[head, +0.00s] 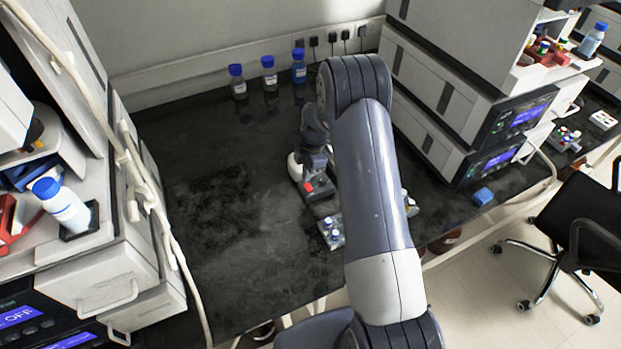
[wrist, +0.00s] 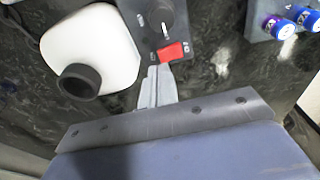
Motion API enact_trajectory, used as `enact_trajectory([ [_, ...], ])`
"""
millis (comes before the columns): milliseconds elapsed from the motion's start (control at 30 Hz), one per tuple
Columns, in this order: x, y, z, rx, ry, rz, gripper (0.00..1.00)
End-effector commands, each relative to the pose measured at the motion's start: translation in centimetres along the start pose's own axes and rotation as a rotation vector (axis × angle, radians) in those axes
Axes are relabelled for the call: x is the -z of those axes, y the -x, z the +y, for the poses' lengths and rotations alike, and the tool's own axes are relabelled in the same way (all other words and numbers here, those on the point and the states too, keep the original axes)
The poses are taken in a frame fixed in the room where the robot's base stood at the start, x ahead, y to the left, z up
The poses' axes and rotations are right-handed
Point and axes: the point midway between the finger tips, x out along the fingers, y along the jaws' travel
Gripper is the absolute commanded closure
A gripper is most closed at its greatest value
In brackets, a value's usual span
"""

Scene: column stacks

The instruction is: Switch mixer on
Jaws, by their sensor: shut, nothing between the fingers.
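The mixer stands on the dark bench, partly hidden behind my arm in the head view. Its red switch (head: 308,187) faces the front. In the wrist view the red switch (wrist: 174,52) sits on a dark grey panel with a round black knob (wrist: 160,20). A rounded white body with a black cup (wrist: 78,82) is left of the panel. My gripper (wrist: 158,70) is shut and empty. Its fingertips are at the lower-left edge of the red switch; I cannot tell whether they touch it. I cannot tell which way the switch is set.
A small rack with blue-capped vials (head: 332,232) stands just in front of the mixer. Blue-capped bottles (head: 268,73) line the back wall. Stacked instruments (head: 455,100) stand on the right and a cabinet (head: 105,265) on the left. The bench (head: 225,225) left of the mixer is clear.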

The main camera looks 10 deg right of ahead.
Motion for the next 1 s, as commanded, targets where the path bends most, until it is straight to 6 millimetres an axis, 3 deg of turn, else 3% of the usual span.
enact_trajectory([
  [1000, -0.14, -0.95, 0.00, 0.000, 0.000, 0.000, 1.00],
])
